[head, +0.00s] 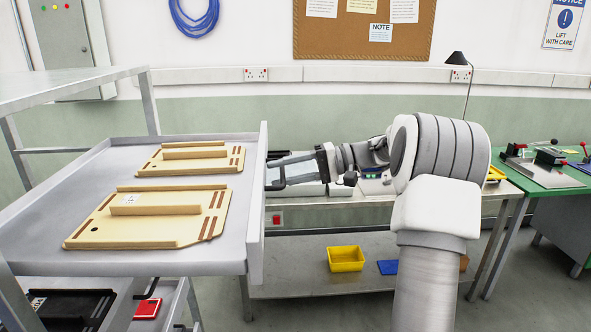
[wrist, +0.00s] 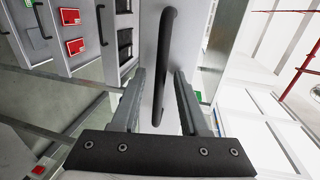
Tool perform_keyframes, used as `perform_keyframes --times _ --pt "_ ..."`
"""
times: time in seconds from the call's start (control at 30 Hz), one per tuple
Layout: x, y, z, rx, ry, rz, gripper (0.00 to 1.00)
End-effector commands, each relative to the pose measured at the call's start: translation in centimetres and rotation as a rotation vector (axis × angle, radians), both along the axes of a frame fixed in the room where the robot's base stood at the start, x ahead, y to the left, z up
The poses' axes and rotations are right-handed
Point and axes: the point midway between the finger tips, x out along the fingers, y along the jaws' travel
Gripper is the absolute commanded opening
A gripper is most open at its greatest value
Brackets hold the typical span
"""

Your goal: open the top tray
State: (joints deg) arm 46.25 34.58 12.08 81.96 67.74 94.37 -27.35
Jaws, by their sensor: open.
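The top tray (head: 85,225) stands pulled out to the right of its rack in the head view, its upper side exposed. Two tan boards, a near one (head: 150,216) and a far one (head: 190,160), lie flat in it. Its upright front panel (head: 256,215) faces my arm. The dark bar handle (wrist: 167,45) on the panel shows in the wrist view. My gripper (wrist: 159,78) is open, with one finger on each side of the handle. My gripper (head: 287,172) is also at the panel's outer face in the head view. Whether the fingers touch the handle is unclear.
Lower trays show below, with a black piece (head: 65,308) and a red piece (head: 147,308). The rack's top shelf (head: 60,88) is behind left. A workbench with a yellow bin (head: 346,259) on its lower shelf stands beyond my arm; a green bench (head: 550,200) is right.

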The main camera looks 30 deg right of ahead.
Motion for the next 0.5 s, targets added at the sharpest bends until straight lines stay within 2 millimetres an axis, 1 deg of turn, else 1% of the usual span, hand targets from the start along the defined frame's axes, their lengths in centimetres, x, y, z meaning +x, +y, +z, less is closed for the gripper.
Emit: perform_keyframes --times 0.17,0.27,0.5 --pt "-0.7 -2.0 0.3 -0.001 -0.001 -0.005 0.44" --pt "-1.5 -4.0 0.6 -0.003 -0.001 -0.006 0.44" --pt "-3.8 -9.4 1.9 -0.002 -0.001 -0.005 0.44"
